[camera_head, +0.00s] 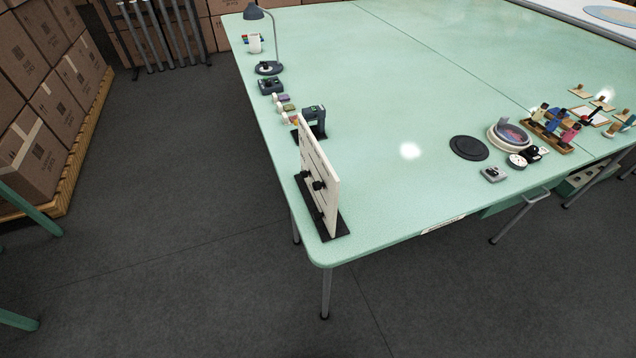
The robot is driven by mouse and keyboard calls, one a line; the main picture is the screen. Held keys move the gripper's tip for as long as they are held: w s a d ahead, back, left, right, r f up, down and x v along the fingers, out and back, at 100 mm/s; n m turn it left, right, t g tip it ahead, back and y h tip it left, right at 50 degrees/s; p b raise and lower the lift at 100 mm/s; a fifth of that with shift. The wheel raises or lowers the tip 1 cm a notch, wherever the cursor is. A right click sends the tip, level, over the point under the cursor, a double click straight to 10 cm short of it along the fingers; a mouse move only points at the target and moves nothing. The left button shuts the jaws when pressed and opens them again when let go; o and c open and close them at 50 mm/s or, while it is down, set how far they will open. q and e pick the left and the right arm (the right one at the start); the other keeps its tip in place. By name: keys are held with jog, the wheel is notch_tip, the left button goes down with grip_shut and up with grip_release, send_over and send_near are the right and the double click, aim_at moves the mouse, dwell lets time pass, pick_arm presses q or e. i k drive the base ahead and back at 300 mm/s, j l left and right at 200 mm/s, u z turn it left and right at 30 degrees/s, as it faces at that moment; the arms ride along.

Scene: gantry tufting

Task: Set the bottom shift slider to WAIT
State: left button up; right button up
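A white upright board (327,178) on a black base (334,224) stands at the near left corner of the green table. It is seen nearly edge-on, with its slotted face turned left. Black slider knobs (318,185) stick out from that face, around its middle and lower part. The bottom shift slider and the WAIT mark cannot be told apart at this angle and size. Neither of my grippers is in view.
The green table (400,90) has much bare top in the middle. A lamp (268,40), a dark tool (312,120) and small items line its left edge. A round tray (509,137) and several tools lie at right. Boxes (45,110) stand at left; floor between is clear.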

aim_at(317, 216)
jog(key=i+j+z, duration=0.1)
jog(key=z, duration=0.3)
jog(key=j+z, duration=0.25)
jog(key=z, duration=0.15)
jog(key=j+z, duration=0.25)
jog(key=z, duration=0.2)
jog(key=j+z, duration=0.1)
jog(key=j, duration=0.8)
jog(key=k+j+z, duration=0.15)
jog(key=j, duration=0.35)
jog(key=j+z, duration=0.1)
jog(key=j, duration=0.35)
jog(key=j+z, duration=0.1)
jog(key=j, duration=0.35)
jog(key=k+j, duration=0.15)
jog(key=j, duration=0.3)
jog(key=k+j+z, duration=0.15)
jog(key=j, duration=0.3)
jog(key=j+z, duration=0.1)
jog(key=j, duration=0.35)
